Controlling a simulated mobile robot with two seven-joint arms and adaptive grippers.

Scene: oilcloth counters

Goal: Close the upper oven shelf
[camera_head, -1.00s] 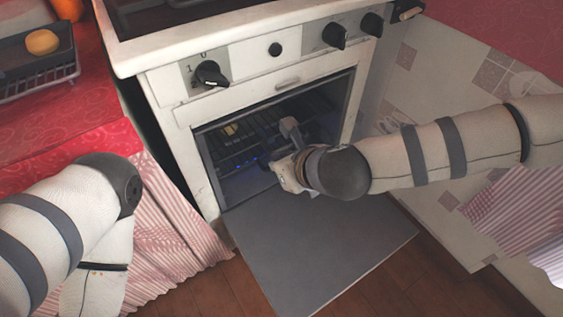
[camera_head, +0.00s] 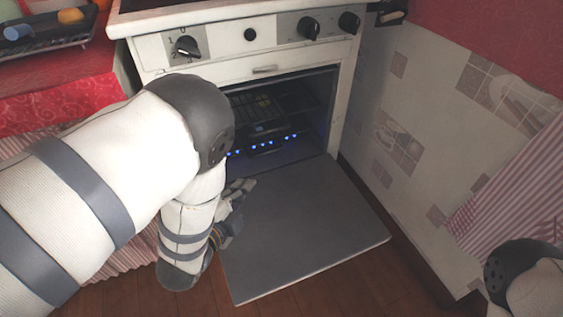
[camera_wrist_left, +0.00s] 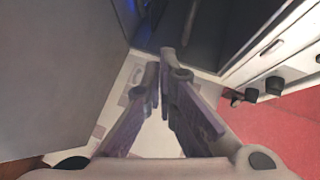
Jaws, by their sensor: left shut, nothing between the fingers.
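The white oven's (camera_head: 340,105) door (camera_head: 300,220) is folded down open, its grey inner face up. Inside the dark cavity, a wire upper shelf (camera_head: 265,105) sits within the oven; its left part is hidden by my left arm. How far it is pushed in is hard to tell. My left gripper (camera_head: 236,198) is shut and empty beside the left edge of the lowered door, in front of the oven. In the left wrist view its fingers (camera_wrist_left: 162,72) meet at the tips. My right gripper is out of view; only part of my right arm shows at bottom right.
Blue lights (camera_head: 264,145) glow low in the oven. Knobs (camera_head: 309,26) line the front panel. A red-covered counter (camera_head: 60,82) with a rack stands left, with striped cloth below. A tiled wall (camera_head: 420,130) is on the right. Space above the door is clear.

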